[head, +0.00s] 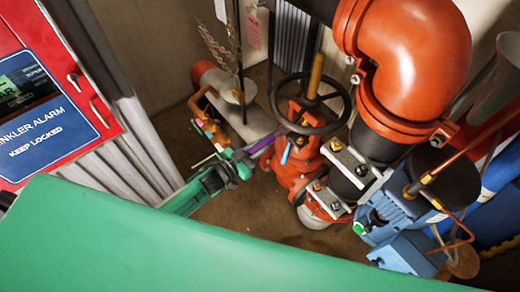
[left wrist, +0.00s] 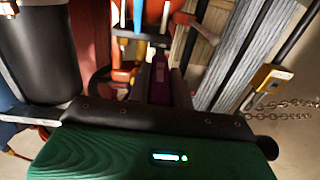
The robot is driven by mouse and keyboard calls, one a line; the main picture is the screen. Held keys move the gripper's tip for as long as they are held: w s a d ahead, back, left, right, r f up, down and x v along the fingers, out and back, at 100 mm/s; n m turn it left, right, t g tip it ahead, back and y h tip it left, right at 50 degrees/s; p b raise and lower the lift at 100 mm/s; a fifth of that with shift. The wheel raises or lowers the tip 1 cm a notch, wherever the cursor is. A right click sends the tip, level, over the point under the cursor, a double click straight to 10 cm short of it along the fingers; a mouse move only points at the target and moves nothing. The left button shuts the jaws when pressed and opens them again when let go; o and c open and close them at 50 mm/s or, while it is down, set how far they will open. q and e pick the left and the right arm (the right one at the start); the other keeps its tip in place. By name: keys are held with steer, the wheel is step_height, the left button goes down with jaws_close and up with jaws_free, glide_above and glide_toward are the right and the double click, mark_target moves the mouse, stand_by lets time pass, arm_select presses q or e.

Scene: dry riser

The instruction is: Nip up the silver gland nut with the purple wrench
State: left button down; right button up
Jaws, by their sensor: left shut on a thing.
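My left gripper (head: 243,160) reaches in from the left and is shut on the purple wrench (head: 262,144). The wrench points right, toward the orange valve (head: 290,160) under the black handwheel (head: 311,103). In the left wrist view the purple wrench (left wrist: 161,80) extends straight ahead from between the dark fingers. The wrench's far end is close to the valve body; I cannot tell whether it touches anything. I cannot clearly pick out the silver gland nut; the handwheel and valve parts crowd that spot. My right gripper is not in view.
A large orange pipe elbow (head: 415,50) and a blue pump-like unit (head: 400,215) stand at the right. A red alarm cabinet (head: 85,90) is at the left. A chain (left wrist: 285,108) hangs beside a brass padlock (left wrist: 267,77). Bare floor (head: 240,212) shows below the valve.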

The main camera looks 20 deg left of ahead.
arm_select(q)
steer(key=shift+w+a+m+g+h+b, duration=0.6)
steer(key=shift+a+m+g+h, duration=0.1)
steer(key=shift+m+g+h, duration=0.15)
steer(key=w+a+m+g+h+b, duration=0.2)
steer(key=g+b, duration=0.1)
steer(key=w+m+g+h+b, duration=0.1)
steer(key=m+g+h, duration=0.1)
steer(key=shift+w+a+b, duration=0.35)
steer(key=shift+a, duration=0.05)
steer(key=shift+w+g, duration=0.1)
steer(key=shift+g, duration=0.15)
steer(key=shift+a, duration=0.15)
stand_by(0.3)
